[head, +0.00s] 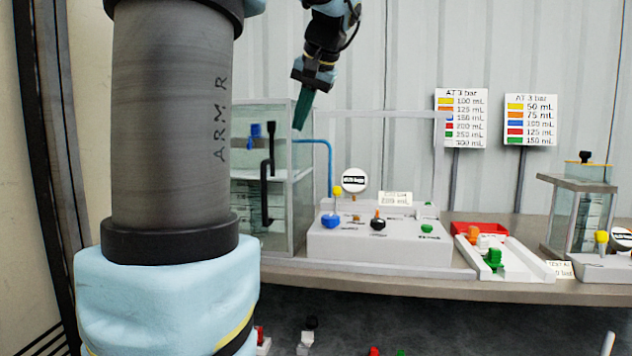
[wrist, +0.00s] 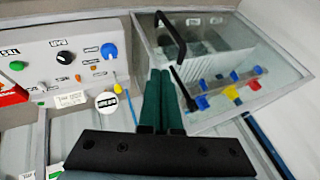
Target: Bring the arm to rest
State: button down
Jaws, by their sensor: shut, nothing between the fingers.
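My gripper (head: 301,118) hangs high in the head view, its dark green fingers pointing down in front of the wall panels. In the wrist view my gripper (wrist: 163,80) shows its two fingers side by side, shut and empty. The large arm link at the left of the head view is mine and hides part of the scene behind it. The fingers appear above the bench and apart from the things on it.
A glass tank (head: 305,215) stands beside a white control box (head: 378,250) with coloured knobs. A white tray with a green part (head: 493,258) and a red bin (head: 480,228) lie to the right. A second tank (head: 590,205) is at far right. Two chart signs (head: 461,118) (head: 530,120) stand behind.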

jog(key=s+d+f+g+h+p, duration=0.1)
jog(key=s+f, duration=0.1)
jog(key=f, duration=0.6)
jog(key=s+d+f+g+h+p, duration=0.1)
jog(key=s+f+p, duration=0.1)
jog(key=f, duration=0.6)
jog(key=s+f+g+h+p, duration=0.1)
jog(key=s+f+h, duration=0.1)
jog(key=s+f, duration=1.1)
notch_tip(320, 180, down, 2)
jog(key=shift+s+a+n+g+p, duration=0.25)
jog(key=shift+s+n+g+p, duration=0.05)
jog(key=shift+s+g+p, duration=0.1)
